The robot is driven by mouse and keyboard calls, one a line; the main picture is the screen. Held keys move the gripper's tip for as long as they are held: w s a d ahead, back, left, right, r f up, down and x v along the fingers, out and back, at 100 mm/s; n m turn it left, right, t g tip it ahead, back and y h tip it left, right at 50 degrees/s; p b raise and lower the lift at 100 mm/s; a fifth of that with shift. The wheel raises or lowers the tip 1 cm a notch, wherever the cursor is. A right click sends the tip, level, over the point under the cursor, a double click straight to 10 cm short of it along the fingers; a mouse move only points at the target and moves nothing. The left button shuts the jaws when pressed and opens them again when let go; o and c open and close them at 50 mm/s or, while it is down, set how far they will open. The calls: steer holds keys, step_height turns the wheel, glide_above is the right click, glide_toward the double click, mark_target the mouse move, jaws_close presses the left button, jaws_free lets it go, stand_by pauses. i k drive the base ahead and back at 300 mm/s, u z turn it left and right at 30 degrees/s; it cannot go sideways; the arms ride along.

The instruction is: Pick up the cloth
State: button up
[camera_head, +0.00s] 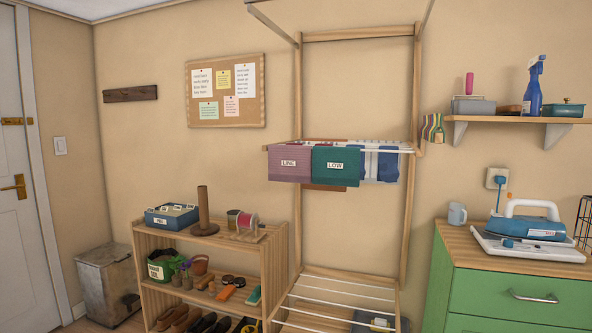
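Several cloths hang over the white bars of a wooden drying rack (299,222) against the back wall. A mauve cloth (289,164) with a label reading LINE hangs at the left. A green cloth (335,167) labelled LOW hangs beside it. Blue and white cloths (388,165) hang to the right, partly hidden by the green one. A reddish-brown piece shows behind and below the mauve and green cloths. A small striped cloth-like item (433,128) hangs at the left end of the wall shelf. My gripper is not in view.
A green cabinet (510,295) with an iron (526,225) and mug (457,214) stands right. The wall shelf (515,119) holds a spray bottle (534,88). Lower rack bars jut forward.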

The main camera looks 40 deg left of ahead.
mark_target(286, 164)
steer(key=u, duration=1.55)
steer(key=i, duration=0.25)
steer(key=u, duration=0.8)
steer(key=k, duration=1.05)
steer(key=u, duration=0.8)
steer(key=i, duration=1.65)
steer(key=z, duration=1.35)
steer(key=i, duration=0.85)
steer(key=z, duration=1)
